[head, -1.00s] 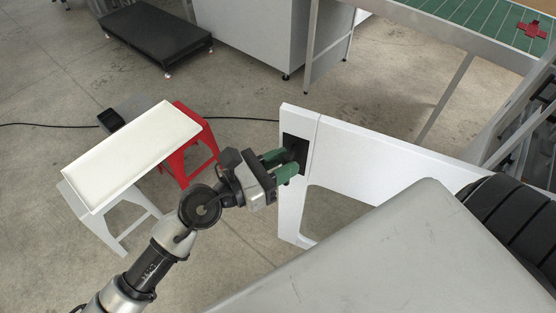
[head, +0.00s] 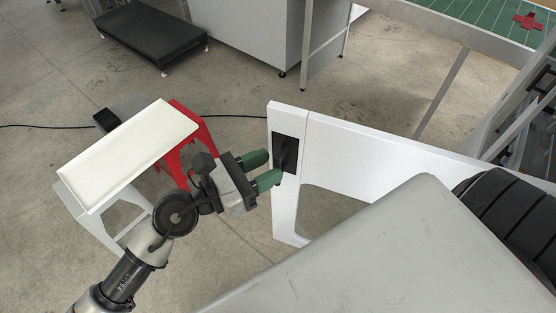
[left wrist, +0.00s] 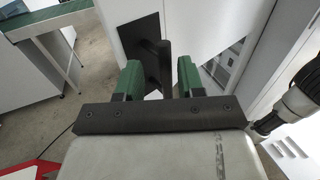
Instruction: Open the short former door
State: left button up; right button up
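The short former door (head: 400,150) is a white panel with a cut-out window in its lower part. It runs from its free end at the middle of the head view towards the right. Its black handle (head: 287,153) sits on a dark plate near that free end. My left gripper (head: 263,168) is just left of the handle, with its green fingers apart. In the left wrist view the handle (left wrist: 156,62) stands ahead of the gap between the open fingers (left wrist: 160,78), not visibly gripped. My right gripper does not show.
A white tray (head: 125,150) lies across a grey and a red stool (head: 187,152) at left. A black platform cart (head: 150,38) stands at the back. A green-topped table (head: 460,22) is at upper right.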

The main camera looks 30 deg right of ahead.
pick_arm(q)
jog(key=a+b, duration=0.2)
jog(key=a, duration=0.5)
jog(key=shift+w+a, duration=0.15)
jog(key=shift+a, duration=0.15)
